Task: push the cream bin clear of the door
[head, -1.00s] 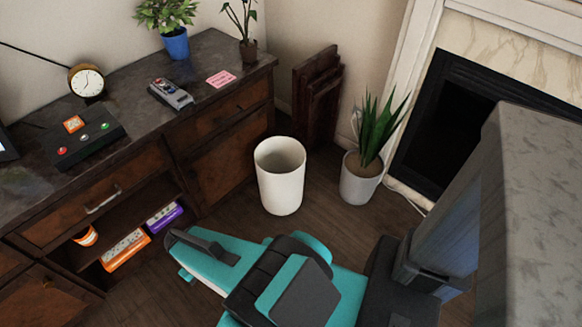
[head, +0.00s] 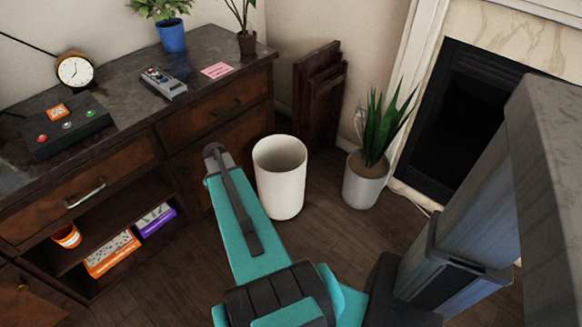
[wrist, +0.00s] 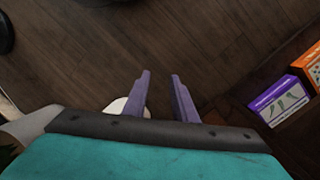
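The cream bin (head: 280,180) stands upright and open-topped on the floor, in front of the cabinet's right door panel (head: 245,131). In the head view my teal arm reaches up beside the bin's left side; I cannot tell whether they touch. My gripper (wrist: 160,74) shows in the wrist view as two purple-grey fingers with a gap between them, empty and pointing over the floor. A pale curved piece, likely the bin (wrist: 117,106), shows by the left finger, mostly hidden by my wrist. The fingers are hidden in the head view.
A potted plant in a grey pot (head: 364,184) stands right of the bin. Dark wooden boards (head: 318,95) lean on the wall behind. The cabinet's open shelf holds an orange box (head: 112,254) and a purple box (head: 156,221). Wooden floor (head: 325,240) is clear in front of the bin.

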